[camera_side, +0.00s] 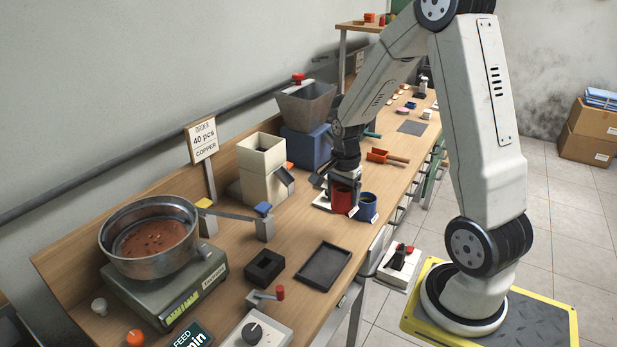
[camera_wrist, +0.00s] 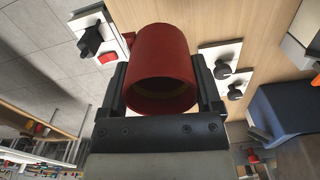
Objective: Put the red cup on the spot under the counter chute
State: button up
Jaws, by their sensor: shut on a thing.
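The red cup (camera_side: 342,199) is between the jaws of my gripper (camera_side: 345,180), beside a blue cup (camera_side: 367,207) near the front edge of the bench. In the wrist view the red cup (camera_wrist: 165,50) has a dark finger on each side, and its open mouth faces the camera. My gripper (camera_wrist: 161,78) is shut on it. I cannot tell whether its base touches the bench. A cream box with a hopper top (camera_side: 261,158) and a dark sloping chute stands to the left; it may be the counter. The spot under its chute is not clearly visible.
A blue machine with a grey hopper (camera_side: 305,108) stands behind my gripper. A metal bowl of copper-coloured bits (camera_side: 150,238) sits on a green scale at the left. A dark tray (camera_side: 323,266) and a black square holder (camera_side: 265,267) lie in front.

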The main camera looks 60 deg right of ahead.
dwell(0.3)
jog(key=shift+w+a+r+n, duration=0.1)
jog(key=shift+a+r+n, duration=0.65)
jog(key=shift+n, duration=0.45)
jog(key=a+r+n, duration=0.1)
jog(key=a+n, duration=0.1)
jog(key=n, duration=0.1)
jog(key=shift+a+r, duration=0.2)
jog(key=shift+r, duration=0.15)
jog(key=shift+w, duration=0.1)
jog(key=w+d+f, duration=0.1)
jog(key=w+f, duration=0.1)
jog(key=w, duration=0.1)
jog(key=w+d+f, duration=0.1)
jog(key=w+f, duration=0.2)
jog(key=w, duration=0.1)
jog(key=w+d+f, duration=0.2)
jog(key=w+f, duration=0.1)
jog(key=w, duration=0.1)
jog(key=shift+w+d, duration=0.1)
jog(key=shift+w, duration=0.05)
jog(key=shift+w+d+f, duration=0.2)
jog(key=shift+w+f, duration=0.4)
jog(key=shift+f, duration=0.05)
